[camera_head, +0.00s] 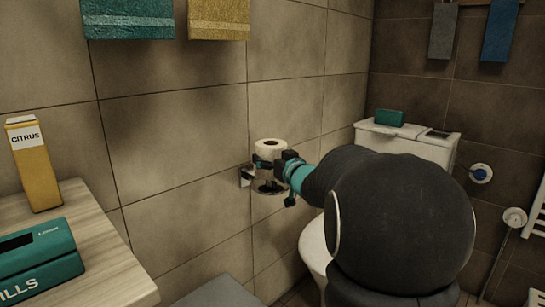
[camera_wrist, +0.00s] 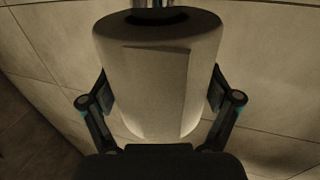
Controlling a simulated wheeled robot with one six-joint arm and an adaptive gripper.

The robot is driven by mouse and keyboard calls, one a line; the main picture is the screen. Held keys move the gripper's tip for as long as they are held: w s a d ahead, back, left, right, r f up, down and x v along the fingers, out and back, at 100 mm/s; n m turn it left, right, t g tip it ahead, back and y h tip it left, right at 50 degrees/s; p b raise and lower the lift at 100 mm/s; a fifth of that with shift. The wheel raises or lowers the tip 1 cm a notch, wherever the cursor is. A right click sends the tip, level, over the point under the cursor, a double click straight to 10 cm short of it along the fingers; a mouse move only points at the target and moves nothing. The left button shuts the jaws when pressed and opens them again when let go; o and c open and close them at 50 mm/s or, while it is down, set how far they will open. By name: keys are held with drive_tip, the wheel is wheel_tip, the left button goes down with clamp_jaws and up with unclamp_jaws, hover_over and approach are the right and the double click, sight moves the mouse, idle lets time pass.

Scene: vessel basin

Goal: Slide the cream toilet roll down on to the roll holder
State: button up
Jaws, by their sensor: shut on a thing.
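The cream toilet roll (camera_head: 270,147) is upright near the tiled wall in the head view, with its dark core hole facing up. It fills the middle of the wrist view (camera_wrist: 160,75). My gripper (camera_head: 272,163) is shut on the roll, one finger on each side; the fingers also show in the wrist view (camera_wrist: 160,91). The chrome roll holder (camera_head: 246,177) is on the wall at and just below the roll, partly hidden by my gripper. A shiny metal piece shows at the core hole in the wrist view. I cannot tell how far down the roll sits.
A toilet (camera_head: 315,245) with a teal box (camera_head: 389,117) on its cistern stands to the right. A wooden counter (camera_head: 105,255) at left holds a yellow citrus carton (camera_head: 34,165) and a teal pill box (camera_head: 38,262). Towels (camera_head: 128,20) hang above.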

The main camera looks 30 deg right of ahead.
drive_tip(key=shift+f+b, duration=0.35)
drive_tip(key=shift+f, duration=0.25)
drive_tip(key=o, duration=0.9)
drive_tip(key=shift+o, duration=0.2)
drive_tip(key=shift+s, duration=0.1)
drive_tip(key=s, duration=1.1)
drive_tip(key=shift+s+d, duration=0.2)
drive_tip(key=shift+s, duration=0.2)
